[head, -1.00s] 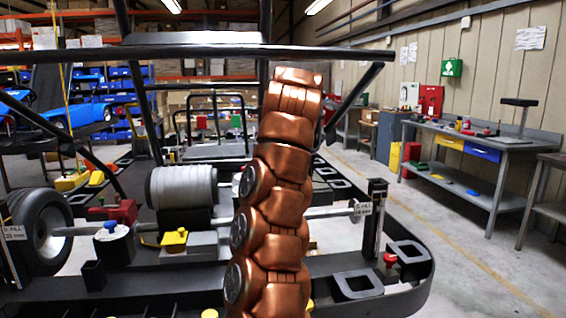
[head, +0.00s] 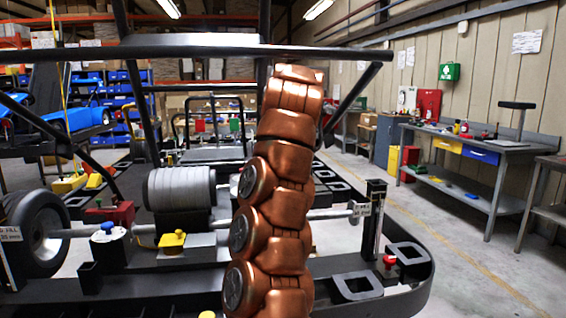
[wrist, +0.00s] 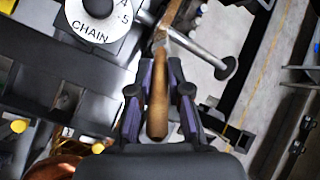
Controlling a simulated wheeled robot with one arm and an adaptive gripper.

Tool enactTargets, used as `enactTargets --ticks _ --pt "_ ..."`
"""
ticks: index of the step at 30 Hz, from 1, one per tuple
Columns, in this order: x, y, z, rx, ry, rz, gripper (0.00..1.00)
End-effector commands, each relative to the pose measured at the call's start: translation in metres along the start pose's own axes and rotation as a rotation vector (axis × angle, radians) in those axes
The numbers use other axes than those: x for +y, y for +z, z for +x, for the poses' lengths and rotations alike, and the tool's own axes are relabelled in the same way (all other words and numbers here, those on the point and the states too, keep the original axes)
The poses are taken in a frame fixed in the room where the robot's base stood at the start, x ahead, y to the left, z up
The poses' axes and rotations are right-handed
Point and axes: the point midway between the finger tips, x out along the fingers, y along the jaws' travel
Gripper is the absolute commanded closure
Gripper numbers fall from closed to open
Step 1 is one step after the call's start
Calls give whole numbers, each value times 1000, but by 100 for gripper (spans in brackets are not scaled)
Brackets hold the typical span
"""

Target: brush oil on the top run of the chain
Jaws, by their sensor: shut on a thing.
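My gripper (wrist: 158,105) shows in the wrist view. Its two dark fingers with purple pads are closed on a brown wooden handle (wrist: 157,112), which looks like the brush handle. The brush's far end lies beyond the fingers near a grey rod, and I cannot make out its bristles. A white disc marked "CHAIN" (wrist: 98,28) lies up and left of the fingers. I cannot pick out the chain or its top run in either view. In the head view my copper arm covers the middle, and the gripper does not show there.
The kart stand has a dark frame with an upper bar (head: 210,48), a ribbed grey cylinder (head: 180,188), a wheel (head: 38,232) and an upright post (head: 373,218). A blue-topped pot (head: 107,240) stands near a yellow part (head: 172,240). The floor (head: 455,270) at right is clear before a workbench (head: 490,150).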

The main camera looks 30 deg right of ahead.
Motion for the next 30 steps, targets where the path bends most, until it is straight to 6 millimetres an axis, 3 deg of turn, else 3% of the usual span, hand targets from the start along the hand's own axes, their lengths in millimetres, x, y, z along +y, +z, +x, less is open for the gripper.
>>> enactTargets --ticks 30 --pt "-3 4 -66 -3 0 0 100"
